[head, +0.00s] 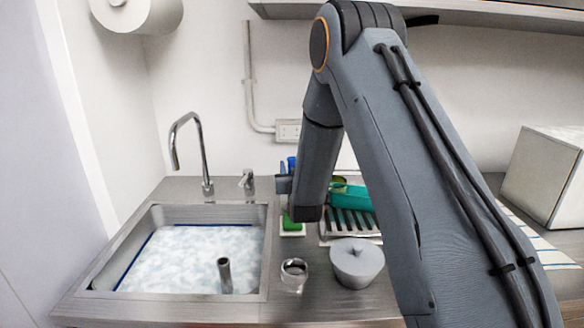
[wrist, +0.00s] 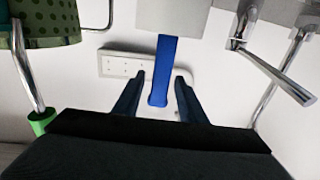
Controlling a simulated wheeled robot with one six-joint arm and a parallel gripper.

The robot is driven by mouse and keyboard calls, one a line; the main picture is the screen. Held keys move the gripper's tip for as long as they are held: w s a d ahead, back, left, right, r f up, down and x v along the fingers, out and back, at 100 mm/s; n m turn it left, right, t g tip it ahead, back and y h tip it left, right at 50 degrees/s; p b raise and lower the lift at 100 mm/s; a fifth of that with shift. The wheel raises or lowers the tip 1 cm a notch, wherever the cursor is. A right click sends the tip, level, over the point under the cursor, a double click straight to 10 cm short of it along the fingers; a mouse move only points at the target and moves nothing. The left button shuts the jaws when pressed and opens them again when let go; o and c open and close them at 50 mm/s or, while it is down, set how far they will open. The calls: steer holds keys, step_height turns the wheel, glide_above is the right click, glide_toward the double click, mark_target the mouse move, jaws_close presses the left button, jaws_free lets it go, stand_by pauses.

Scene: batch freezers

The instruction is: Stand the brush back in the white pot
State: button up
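In the wrist view, the blue handle of the brush (wrist: 163,72) lies between the two dark fingers of my gripper (wrist: 159,76). A gap shows on each side of the handle, so the gripper looks open. The handle runs up in the picture to a pale, straight-edged block (wrist: 186,17), which looks like the white pot; the wrist picture appears upside down. The handle seems to stand in it, with its other end hidden. In the head view, a bit of blue (head: 291,163) shows beside my wrist; the pot is hidden or cannot be made out there.
A sink (head: 190,290) with suds and a tall tap (head: 205,160) are on the left. A small lever tap (head: 247,182) stands near my gripper. A green sponge (head: 291,223), a glass (head: 294,274), a lidded grey pot (head: 357,263) and a dish rack (head: 350,222) crowd the counter.

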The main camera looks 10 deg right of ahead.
steer(key=shift+r, duration=0.2)
steer(key=s+b, duration=0.3)
steer(key=s, duration=0.9)
steer(key=shift+a+b, duration=0.35)
steer(key=shift+a, duration=0.1)
